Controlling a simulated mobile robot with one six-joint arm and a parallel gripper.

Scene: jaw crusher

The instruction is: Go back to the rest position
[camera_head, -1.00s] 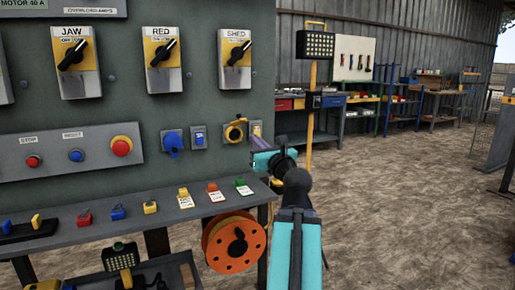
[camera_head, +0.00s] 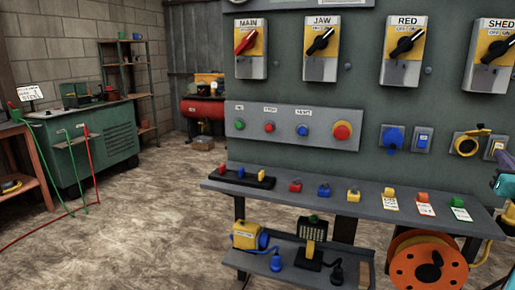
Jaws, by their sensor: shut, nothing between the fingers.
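Only a small teal and dark piece of my arm (camera_head: 508,180) shows at the right edge, in front of the right end of the panel. The rest of the arm is cut off by the frame. I cannot make out my gripper or its fingers in this view.
The grey control panel (camera_head: 290,95) with rotary switches fills the right side. A green cabinet (camera_head: 105,140) stands at the left back. The floor (camera_head: 150,215) between is clear.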

